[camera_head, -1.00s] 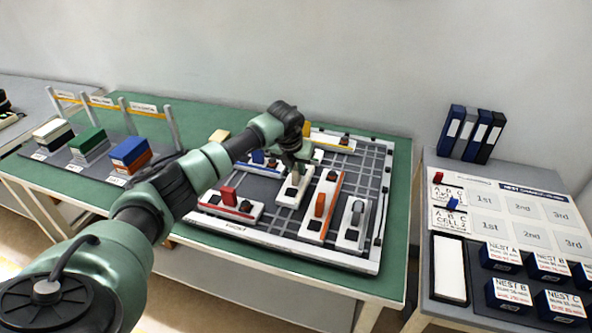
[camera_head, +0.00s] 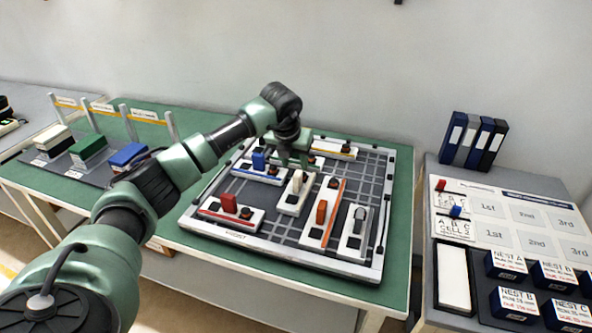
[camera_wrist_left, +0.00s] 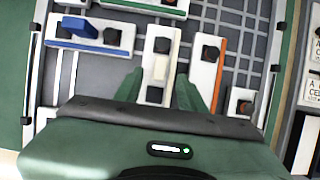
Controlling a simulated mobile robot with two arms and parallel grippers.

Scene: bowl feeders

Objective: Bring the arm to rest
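My left arm reaches in from the left in the head view, and its gripper (camera_head: 293,160) hangs above the gridded board (camera_head: 262,243), just behind the feeder with the cream handle (camera_head: 297,185). In the left wrist view the two green fingers of the left gripper (camera_wrist_left: 158,82) stand apart, with the cream handle (camera_wrist_left: 160,68) showing between them. The gripper is open and appears to hold nothing. The cream-handled feeder sits on the board. My right gripper is not in view.
Feeders with red (camera_head: 229,203), orange (camera_head: 321,212), blue (camera_head: 258,160) and grey (camera_head: 359,218) handles sit around it. Colour stacks (camera_head: 88,148) stand at the left. A side table with binders (camera_head: 472,140) and nest boxes (camera_head: 506,264) is at the right.

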